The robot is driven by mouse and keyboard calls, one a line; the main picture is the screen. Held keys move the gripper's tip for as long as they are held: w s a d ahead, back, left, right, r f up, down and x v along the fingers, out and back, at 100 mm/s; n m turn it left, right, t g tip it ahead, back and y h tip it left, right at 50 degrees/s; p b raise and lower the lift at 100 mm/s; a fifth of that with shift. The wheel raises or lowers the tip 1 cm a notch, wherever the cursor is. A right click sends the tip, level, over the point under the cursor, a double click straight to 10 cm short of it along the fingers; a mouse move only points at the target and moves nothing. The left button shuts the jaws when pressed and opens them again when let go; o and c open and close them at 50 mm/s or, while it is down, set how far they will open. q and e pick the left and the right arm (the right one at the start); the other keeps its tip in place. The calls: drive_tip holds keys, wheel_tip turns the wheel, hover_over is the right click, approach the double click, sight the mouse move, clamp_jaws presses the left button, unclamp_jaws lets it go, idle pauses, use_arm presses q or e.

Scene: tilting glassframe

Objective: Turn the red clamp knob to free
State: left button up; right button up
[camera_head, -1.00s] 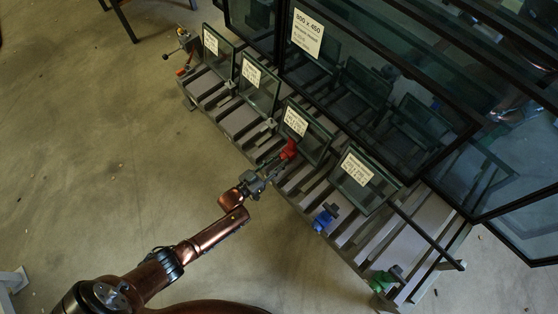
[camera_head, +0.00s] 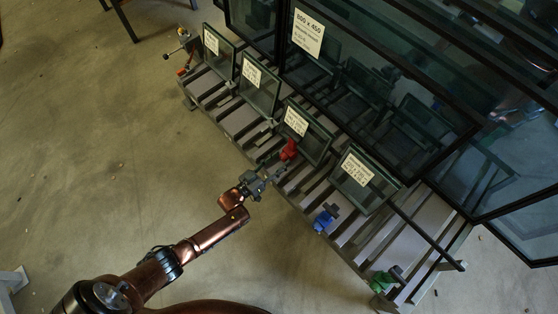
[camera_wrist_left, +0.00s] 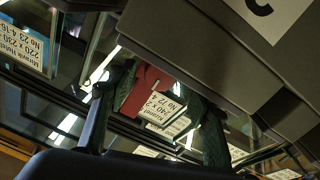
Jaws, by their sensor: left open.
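The red clamp knob (camera_head: 289,150) sits on the slatted rack in front of a small labelled glass pane (camera_head: 306,132). My left gripper (camera_head: 275,168) is just below and to the left of the knob in the head view, its fingers pointing toward it. In the left wrist view, the red knob (camera_wrist_left: 145,85) shows between the two open fingers (camera_wrist_left: 160,110), beyond a dark gripper edge. I cannot tell whether the fingers touch the knob. My right gripper is not in view.
A blue clamp knob (camera_head: 325,217) and a green clamp knob (camera_head: 384,279) sit along the rack's front edge (camera_head: 345,255). More labelled panes stand in a row, with large dark-framed glass behind. The floor (camera_head: 100,150) at the left is clear.

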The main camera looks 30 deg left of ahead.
use_arm(q)
drive_tip(key=v, duration=1.2)
